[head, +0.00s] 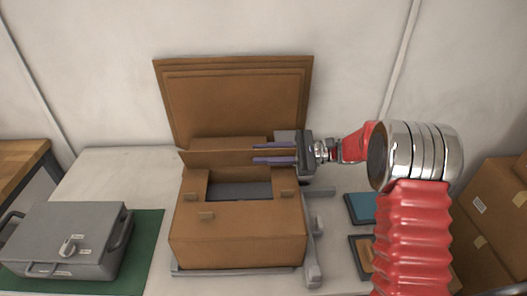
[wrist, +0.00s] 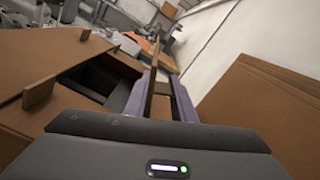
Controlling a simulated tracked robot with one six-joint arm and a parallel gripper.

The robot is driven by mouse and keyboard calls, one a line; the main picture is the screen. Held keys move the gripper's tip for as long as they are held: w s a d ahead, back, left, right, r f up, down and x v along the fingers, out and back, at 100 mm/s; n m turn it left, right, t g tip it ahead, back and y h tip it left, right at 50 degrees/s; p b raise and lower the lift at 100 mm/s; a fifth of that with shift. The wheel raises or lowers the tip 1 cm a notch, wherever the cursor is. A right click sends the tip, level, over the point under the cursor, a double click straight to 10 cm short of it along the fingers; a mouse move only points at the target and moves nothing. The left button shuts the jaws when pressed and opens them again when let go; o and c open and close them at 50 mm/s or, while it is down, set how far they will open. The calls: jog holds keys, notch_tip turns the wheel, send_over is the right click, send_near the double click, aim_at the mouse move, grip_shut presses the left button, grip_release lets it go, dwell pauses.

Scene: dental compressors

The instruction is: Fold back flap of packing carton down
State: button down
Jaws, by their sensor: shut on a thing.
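The brown packing carton (head: 238,240) stands on the white table, with a dark opening in its top. Its back flap (head: 220,157) stands up along the rear edge of the opening, tilted slightly. My gripper (head: 272,156) comes in from the right, its two purple fingers shut on the right part of this flap. In the wrist view the flap shows edge-on (wrist: 153,95) between the fingers. Small brown tabs (head: 206,216) sit on the carton's top.
A grey case (head: 70,240) with a dial lies on a green mat (head: 148,250) at the left. A grey bar (head: 313,265) runs along the carton's right side. Blue (head: 360,208) and orange-topped (head: 363,250) items lie right of it. Stacked cartons (head: 490,225) stand far right.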

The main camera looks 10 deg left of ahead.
jog(key=shift+s+d+f+n, duration=0.15)
jog(key=shift+s+n, duration=0.25)
jog(key=shift+n, duration=0.2)
jog(key=c, duration=1.6)
grip_release()
jog(key=shift+o, duration=0.2)
jog(key=v, duration=1.3)
jog(key=shift+d, duration=0.4)
